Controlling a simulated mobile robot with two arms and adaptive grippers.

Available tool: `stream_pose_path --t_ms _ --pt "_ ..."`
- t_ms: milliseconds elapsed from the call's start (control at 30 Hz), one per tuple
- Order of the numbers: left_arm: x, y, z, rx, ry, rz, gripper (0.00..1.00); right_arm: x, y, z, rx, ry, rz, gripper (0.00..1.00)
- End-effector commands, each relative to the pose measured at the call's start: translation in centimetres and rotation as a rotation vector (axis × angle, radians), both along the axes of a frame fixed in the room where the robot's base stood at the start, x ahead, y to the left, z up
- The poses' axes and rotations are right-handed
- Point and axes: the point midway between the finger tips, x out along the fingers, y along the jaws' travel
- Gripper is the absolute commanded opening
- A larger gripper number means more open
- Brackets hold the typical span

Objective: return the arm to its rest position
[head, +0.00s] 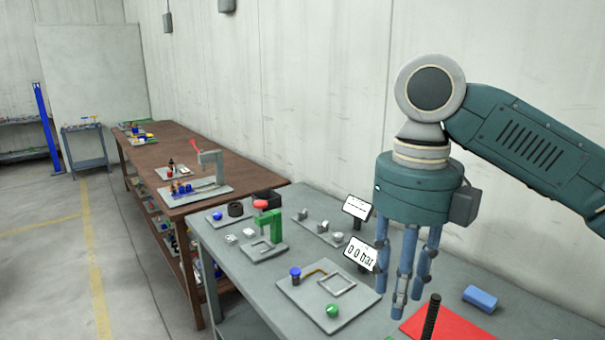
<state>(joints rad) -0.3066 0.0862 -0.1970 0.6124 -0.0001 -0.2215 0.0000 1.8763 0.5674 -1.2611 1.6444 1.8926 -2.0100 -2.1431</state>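My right gripper (403,290) hangs from the teal arm that comes in from the right. Its blue-grey fingers point down, spread apart, with nothing seen between them. It is above the grey table (235,265), left of and higher in the picture than a black threaded rod (431,318). The rod stands upright by a red plate (470,325); its lower end is cut off by the picture edge. A blue cylinder (480,298) lies on the table to the right, apart from the gripper. My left gripper is not in view.
A grey board (300,292) with a blue knob and green ball lies left of the gripper. A "0.0 bar" display (360,253) stands close behind the fingers. A green press (270,225) stands farther left. A brown bench (180,145) extends beyond; floor at left is clear.

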Motion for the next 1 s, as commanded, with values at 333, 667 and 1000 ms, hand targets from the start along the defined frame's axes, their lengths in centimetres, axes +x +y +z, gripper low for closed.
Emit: stream_pose_path --t_ms 333,667,1000 --pt "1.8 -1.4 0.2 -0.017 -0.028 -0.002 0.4 0.7 1.8 -4.3 0.018 -0.002 -0.085 0.33" --pt "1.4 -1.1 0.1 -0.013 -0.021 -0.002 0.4 0.9 5.4 -11.6 0.09 -0.002 -0.267 0.33" --pt "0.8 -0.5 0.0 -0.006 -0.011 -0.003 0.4 -1.4 12.2 -22.9 0.336 0.078 -0.795 0.33"
